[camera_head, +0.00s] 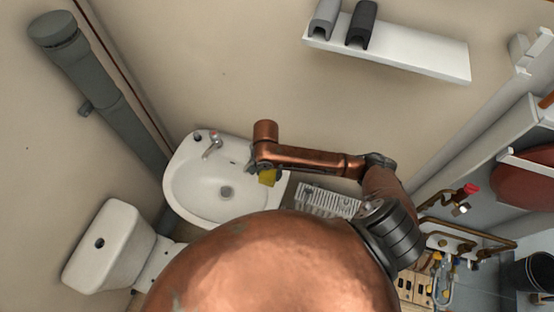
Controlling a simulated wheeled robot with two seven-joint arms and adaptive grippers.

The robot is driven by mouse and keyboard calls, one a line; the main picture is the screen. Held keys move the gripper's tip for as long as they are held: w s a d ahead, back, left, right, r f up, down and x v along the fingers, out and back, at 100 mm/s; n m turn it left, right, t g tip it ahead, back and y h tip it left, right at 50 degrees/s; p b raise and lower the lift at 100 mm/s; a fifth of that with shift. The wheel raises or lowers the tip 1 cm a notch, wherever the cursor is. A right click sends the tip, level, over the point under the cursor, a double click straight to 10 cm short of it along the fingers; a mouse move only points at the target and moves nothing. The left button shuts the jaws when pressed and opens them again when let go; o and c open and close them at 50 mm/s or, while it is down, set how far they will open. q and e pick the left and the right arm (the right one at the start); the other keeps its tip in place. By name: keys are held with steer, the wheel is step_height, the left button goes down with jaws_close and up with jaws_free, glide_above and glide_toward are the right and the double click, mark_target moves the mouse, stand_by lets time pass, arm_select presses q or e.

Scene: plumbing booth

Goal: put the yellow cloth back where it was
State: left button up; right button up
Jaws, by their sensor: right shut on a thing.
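The yellow cloth (267,177) is a small yellow patch at the end of my right arm, over the right part of the white washbasin (188,193). My right gripper (264,172) is shut on the cloth, and the arm link hides most of the fingers. I cannot tell whether the cloth touches the basin or hangs above it. My left gripper is not in view.
A toilet (108,245) stands at lower left, and a grey pipe (95,85) runs along the left wall.

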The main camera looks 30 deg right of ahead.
steer(key=w+d+f, duration=0.8)
steer(key=shift+w+d+f, duration=0.3)
steer(key=shift+w+f, duration=0.15)
steer(key=shift+f, duration=0.15)
steer(key=shift+d+f, duration=0.1)
steer(key=shift+f, duration=1.5)
steer(key=shift+f, duration=0.1)
steer(key=o, duration=1)
step_height(320, 180, up, 12)
steer(key=shift+r, duration=0.15)
